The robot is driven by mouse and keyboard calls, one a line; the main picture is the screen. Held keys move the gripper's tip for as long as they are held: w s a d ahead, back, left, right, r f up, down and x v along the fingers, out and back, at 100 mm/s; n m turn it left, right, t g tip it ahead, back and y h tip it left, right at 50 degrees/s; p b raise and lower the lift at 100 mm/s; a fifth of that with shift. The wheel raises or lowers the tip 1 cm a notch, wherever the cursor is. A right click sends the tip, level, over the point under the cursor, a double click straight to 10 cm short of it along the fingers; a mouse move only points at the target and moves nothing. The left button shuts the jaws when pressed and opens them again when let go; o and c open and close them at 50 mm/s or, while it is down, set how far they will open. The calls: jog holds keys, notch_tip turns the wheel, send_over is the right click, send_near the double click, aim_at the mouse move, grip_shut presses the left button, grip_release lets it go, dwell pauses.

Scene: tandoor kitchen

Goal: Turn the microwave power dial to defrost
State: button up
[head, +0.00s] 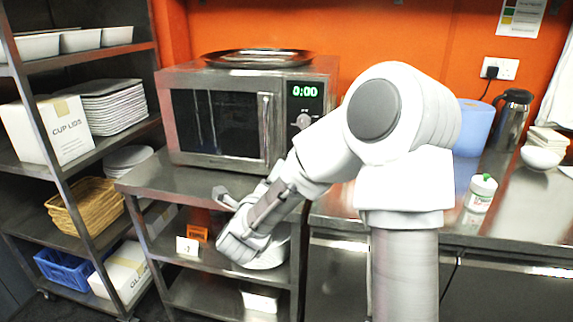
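The microwave (217,118) is a steel box with a dark door window, standing on the steel shelf unit. Its door is shut. Its green display (305,91) reads 0:00. A round dial (303,121) sits below the display on the right-hand panel. Its setting is too small to read. The lower part of the panel is hidden behind my arm. My gripper (224,198) is in front of and below the microwave, near the shelf unit's front edge, apart from the dial. I see nothing held, but its fingers are too unclear to tell open from shut.
A round metal tray (257,58) lies on the microwave. To the right, a steel counter (505,215) holds a bottle (481,193), a blue container (475,125), a flask (511,118) and a bowl (541,157). A rack with plates (104,107) and a box (52,130) stands left.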

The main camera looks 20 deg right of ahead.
jog(key=w+d+f+m+g+h+b, duration=0.1)
jog(key=w+d+m, duration=0.1)
jog(key=w+d, duration=1)
jog(key=shift+w+d+f+m+h, duration=0.3)
jog(key=shift+d+f+m+h, duration=0.05)
jog(key=shift+f+m+h, duration=0.05)
grip_shut()
